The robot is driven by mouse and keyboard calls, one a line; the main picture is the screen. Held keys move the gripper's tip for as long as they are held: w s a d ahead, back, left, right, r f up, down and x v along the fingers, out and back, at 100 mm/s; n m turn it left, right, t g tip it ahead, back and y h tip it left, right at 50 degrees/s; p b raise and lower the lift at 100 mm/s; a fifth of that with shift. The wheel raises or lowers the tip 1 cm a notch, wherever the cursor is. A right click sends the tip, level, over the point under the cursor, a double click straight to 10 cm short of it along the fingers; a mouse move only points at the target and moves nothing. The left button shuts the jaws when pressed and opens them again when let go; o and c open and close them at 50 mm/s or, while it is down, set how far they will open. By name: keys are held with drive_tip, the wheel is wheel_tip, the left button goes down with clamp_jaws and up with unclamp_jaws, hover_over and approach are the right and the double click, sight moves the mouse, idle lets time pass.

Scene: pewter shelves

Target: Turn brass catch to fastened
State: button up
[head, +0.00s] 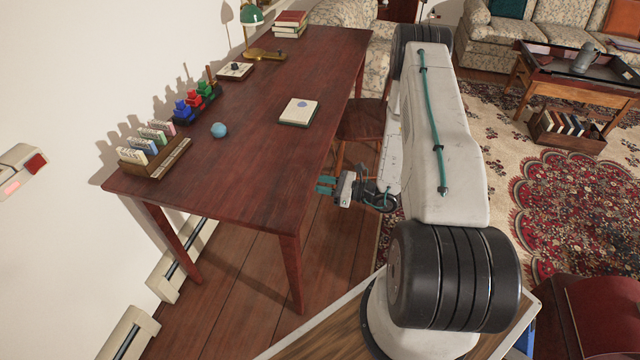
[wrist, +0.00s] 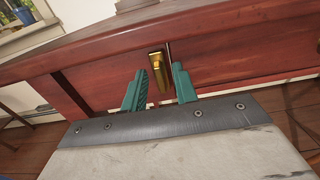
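The brass catch (wrist: 160,72) is a small gold piece on the side apron of the dark red wooden table, in the middle of the wrist view. Its longer part hangs down and tilts slightly. My gripper (wrist: 158,85) has two teal fingers, which stand apart on either side of the catch in the wrist view. I cannot tell whether they touch it. In the head view my gripper (head: 326,185) is beside the table's right edge, below the top. The catch is hidden there.
A wooden chair (head: 360,118) stands close behind my gripper. Bare floor lies below.

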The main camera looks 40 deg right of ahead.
clamp_jaws()
drive_tip(key=shift+m, duration=0.3)
drive_tip(key=m, duration=1.7)
drive_tip(key=shift+w+d+f, duration=0.15)
drive_tip(key=shift+d+f, duration=0.05)
drive_tip(key=shift+m, duration=0.3)
